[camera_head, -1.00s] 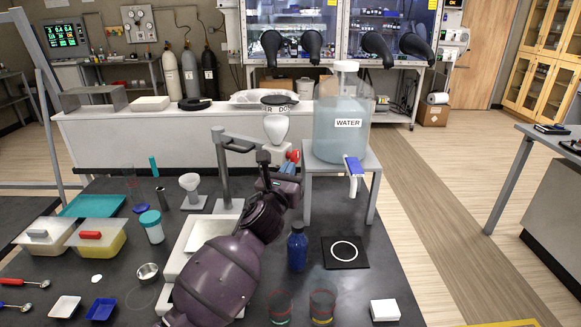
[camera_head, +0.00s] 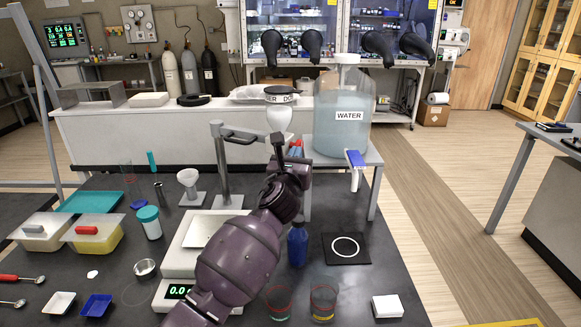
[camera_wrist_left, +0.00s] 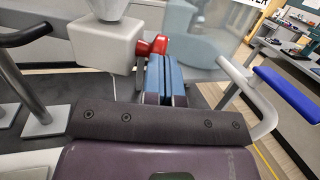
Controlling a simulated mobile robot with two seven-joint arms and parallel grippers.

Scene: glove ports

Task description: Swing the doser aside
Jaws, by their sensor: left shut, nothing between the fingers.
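The doser (camera_head: 279,118) is a white funnel-shaped hopper with a dark labelled top. It hangs from a grey swing arm (camera_head: 243,134) on an upright post (camera_head: 222,165). In the left wrist view its white block (camera_wrist_left: 104,46) carries a red knob (camera_wrist_left: 151,46). My left gripper (camera_head: 297,148) is at the doser's right side, partly hiding its lower part. In the left wrist view its blue fingers (camera_wrist_left: 165,78) are shut and empty, close beside the red knob; I cannot tell whether they touch it. My right gripper is not in view.
A water tank (camera_head: 342,125) on a grey stand (camera_head: 373,158) is just right of the gripper. The balance (camera_head: 180,262) lies below my left arm. A blue bottle (camera_head: 298,246), glass beakers (camera_head: 323,300) and a white funnel (camera_head: 189,180) stand nearby.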

